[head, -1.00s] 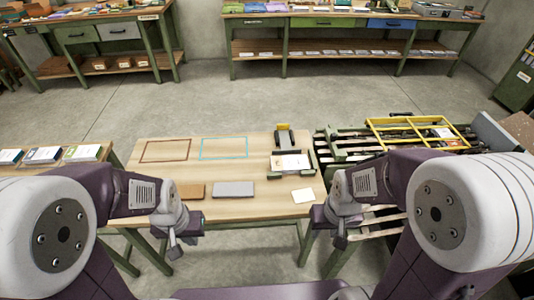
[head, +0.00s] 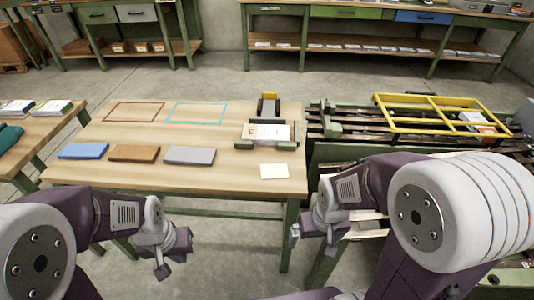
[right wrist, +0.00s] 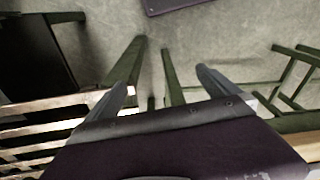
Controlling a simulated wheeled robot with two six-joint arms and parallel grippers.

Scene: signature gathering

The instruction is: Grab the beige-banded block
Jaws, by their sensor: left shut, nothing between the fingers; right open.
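A pale block (head: 268,133) with a small tan mark near its left end lies in a dark-edged holder at the back right of the wooden table (head: 225,185). Other pale blocks lie on the side table at the left (head: 50,107) and by the yellow frame at the right (head: 474,119). Band colours are too small to tell for sure. My left gripper (head: 163,262) is shut and empty in front of the table. My right gripper (head: 308,240) is open and empty by the table's front right corner; its spread fingers show in the right wrist view (right wrist: 166,88).
Blue (head: 84,151), brown (head: 134,153) and grey (head: 190,156) boards lie in a row. A cream sheet (head: 274,171) lies at the right. Brown (head: 134,112) and cyan (head: 196,113) outlines mark the back. A yellow frame (head: 434,98) stands over a slatted rack at the right.

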